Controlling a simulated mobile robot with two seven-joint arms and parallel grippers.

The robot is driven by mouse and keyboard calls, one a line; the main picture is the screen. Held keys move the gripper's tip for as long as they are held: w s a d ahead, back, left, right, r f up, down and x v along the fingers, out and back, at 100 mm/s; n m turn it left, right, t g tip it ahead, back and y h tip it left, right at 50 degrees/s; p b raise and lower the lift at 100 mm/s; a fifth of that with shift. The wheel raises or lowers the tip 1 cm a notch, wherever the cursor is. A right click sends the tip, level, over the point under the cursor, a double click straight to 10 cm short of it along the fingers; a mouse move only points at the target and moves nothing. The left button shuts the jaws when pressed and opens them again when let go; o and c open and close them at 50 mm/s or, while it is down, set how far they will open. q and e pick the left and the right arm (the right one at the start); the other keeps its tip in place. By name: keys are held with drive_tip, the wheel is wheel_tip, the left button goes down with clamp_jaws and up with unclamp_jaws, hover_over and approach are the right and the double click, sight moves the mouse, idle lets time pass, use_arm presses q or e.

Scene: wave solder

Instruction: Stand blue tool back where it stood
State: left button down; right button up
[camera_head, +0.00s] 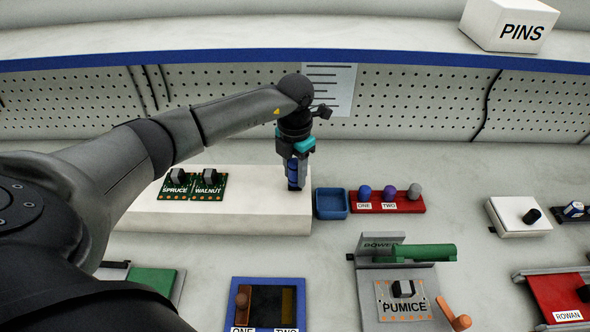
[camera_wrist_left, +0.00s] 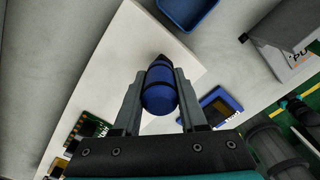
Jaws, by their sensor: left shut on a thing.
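My left gripper (camera_head: 295,165) is shut on the blue tool (camera_head: 293,178), whose lower end points down over the right end of the white block (camera_head: 255,222). In the left wrist view the blue tool (camera_wrist_left: 158,90) sits between the two grey fingers of the left gripper (camera_wrist_left: 159,82), with a dark band around it and a dark tip. I cannot tell whether its tip touches the block. A red rack (camera_head: 415,207), labelled ONE and TWO, holds blue, purple and grey round-topped pieces to the right.
A small blue tray (camera_head: 331,215) stands between the block and the rack. Two green boards (camera_head: 193,195), SPRUCE and WALNUT, lie on the block. In front are a blue-framed tray (camera_head: 240,288) and a grey fixture (camera_head: 365,285) with the PUMICE board. A shelf edge (camera_head: 400,58) runs behind.

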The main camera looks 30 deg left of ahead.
use_arm(q)
drive_tip(key=shift+f+b, duration=0.35)
drive_tip(key=shift+f, duration=0.2)
idle(0.5)
drive_tip(key=shift+c, duration=1.9)
unclamp_jaws()
drive_tip(key=shift+r, duration=0.1)
wheel_tip(320, 180, up, 15)
